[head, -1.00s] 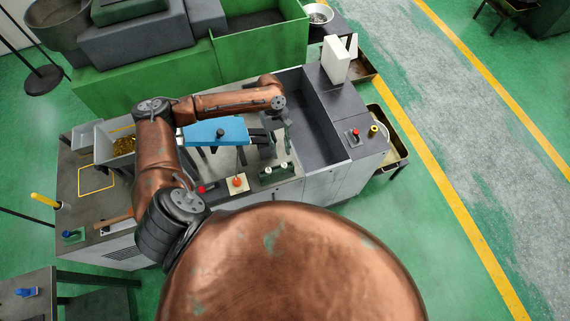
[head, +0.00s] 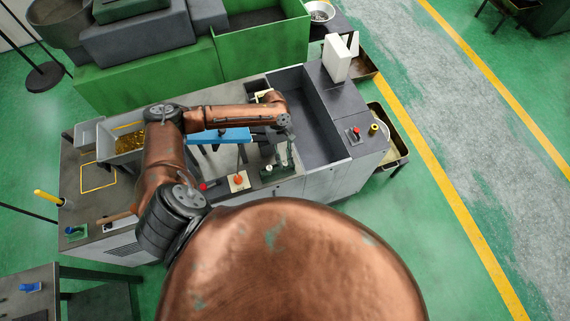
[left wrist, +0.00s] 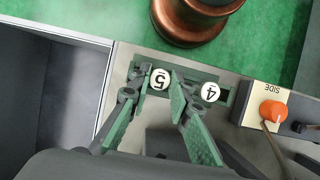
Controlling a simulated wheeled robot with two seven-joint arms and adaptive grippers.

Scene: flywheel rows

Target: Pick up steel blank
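A dark green holder (left wrist: 222,98) stands on the bench in the left wrist view, with two round white-faced pieces in it, marked 5 (left wrist: 160,78) and 4 (left wrist: 210,92). I cannot tell whether these are steel blanks. The holder also shows in the head view (head: 277,174). My left gripper (left wrist: 158,84) is open, its green fingers spread on either side of the piece marked 5. The piece marked 4 is outside, right of the right finger. Contact cannot be judged. In the head view my left gripper (head: 288,152) is just above the holder. My right gripper is not in view.
An orange button on a pale box (left wrist: 270,110) stands right of the holder in the wrist view. A deep dark bin (head: 312,115) is sunk beside the holder. A blue panel (head: 235,134) and a tray of brass pieces (head: 130,142) are on the bench's left.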

